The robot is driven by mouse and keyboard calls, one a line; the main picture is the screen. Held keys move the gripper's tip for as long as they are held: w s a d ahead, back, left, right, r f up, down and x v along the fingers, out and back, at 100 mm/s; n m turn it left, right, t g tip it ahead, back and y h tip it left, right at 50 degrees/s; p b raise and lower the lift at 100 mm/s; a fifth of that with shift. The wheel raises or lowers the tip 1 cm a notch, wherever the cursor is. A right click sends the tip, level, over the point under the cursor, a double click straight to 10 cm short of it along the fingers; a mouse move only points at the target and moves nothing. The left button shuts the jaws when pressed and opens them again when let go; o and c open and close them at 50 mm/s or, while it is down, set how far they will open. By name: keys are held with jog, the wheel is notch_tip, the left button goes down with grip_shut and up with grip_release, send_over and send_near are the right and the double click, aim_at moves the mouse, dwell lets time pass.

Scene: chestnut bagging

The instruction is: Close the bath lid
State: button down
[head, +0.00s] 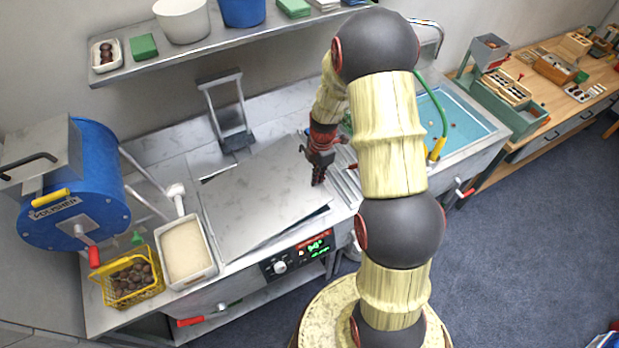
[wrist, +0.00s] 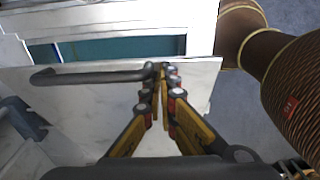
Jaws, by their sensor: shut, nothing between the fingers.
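The bath lid (head: 262,200) is a flat grey metal panel over the bath in the counter, left of my arm in the head view. Dark gaps show along parts of its edge, and I cannot tell whether it sits fully flat. In the wrist view a pale panel (wrist: 95,112), which looks like the lid, carries a dark bar handle (wrist: 92,76). My gripper (head: 318,182) is at the lid's right side, pointing down. In the wrist view my gripper (wrist: 161,72) has its fingertips together at the handle's right end; contact is unclear. It holds nothing.
A white tub (head: 188,252) and yellow basket of chestnuts (head: 130,278) stand left of the lid. A blue drum (head: 75,190) stands farther left. A blue sink (head: 455,120) lies right of my arm. A shelf (head: 215,40) hangs above the counter.

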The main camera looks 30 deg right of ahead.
notch_tip(320, 180, down, 11)
jog(key=d+b, duration=0.2)
jog(key=b, duration=0.4)
jog(key=shift+d+b, duration=0.3)
jog(key=shift+b, duration=0.05)
jog(key=shift+f, duration=0.15)
jog(key=shift+s, duration=0.1)
